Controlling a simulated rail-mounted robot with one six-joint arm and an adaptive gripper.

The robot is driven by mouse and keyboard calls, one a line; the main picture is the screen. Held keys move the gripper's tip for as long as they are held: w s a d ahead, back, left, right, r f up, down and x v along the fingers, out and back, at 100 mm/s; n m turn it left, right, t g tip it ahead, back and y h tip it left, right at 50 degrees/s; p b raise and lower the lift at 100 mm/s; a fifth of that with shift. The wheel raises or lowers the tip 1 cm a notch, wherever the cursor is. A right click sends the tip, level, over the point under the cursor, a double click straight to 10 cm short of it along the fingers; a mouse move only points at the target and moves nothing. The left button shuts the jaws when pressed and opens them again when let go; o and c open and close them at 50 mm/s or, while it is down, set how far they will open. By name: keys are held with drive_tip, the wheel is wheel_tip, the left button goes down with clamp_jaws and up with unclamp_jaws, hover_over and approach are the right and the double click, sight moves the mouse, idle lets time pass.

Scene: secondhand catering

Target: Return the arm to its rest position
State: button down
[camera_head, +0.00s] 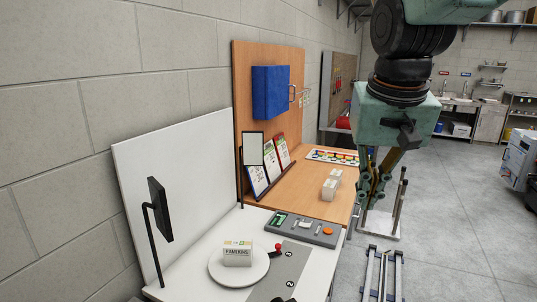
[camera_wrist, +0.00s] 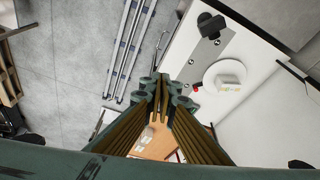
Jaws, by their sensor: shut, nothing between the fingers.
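My gripper (camera_head: 371,203) hangs pointing down in the head view, in front of the right edge of the wooden worktop. Its fingers are together and hold nothing. In the wrist view my gripper (camera_wrist: 160,82) shows as two brown and green fingers meeting in the middle. The gripper appears clear of the benches. No marker for the rest position shows.
A white bench (camera_head: 195,283) carries a round plate (camera_head: 222,275) with a white labelled box (camera_head: 238,254), a grey panel (camera_head: 305,228) and a thin black monitor (camera_head: 160,210). Beyond is a wooden worktop (camera_head: 300,192) with small boxes. Metal rails (camera_head: 381,275) run along the floor; open floor (camera_head: 460,220) lies right.

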drive_tip(key=s+f+b, duration=0.1)
drive_tip(key=s+f, duration=0.2)
drive_tip(key=s, duration=1)
drive_tip(key=s+f+n+b, duration=0.1)
drive_tip(key=s+f+b, duration=0.1)
drive_tip(key=s, duration=1.1)
drive_tip(key=shift+f+n+y, duration=0.3)
drive_tip(key=shift+f, duration=0.55)
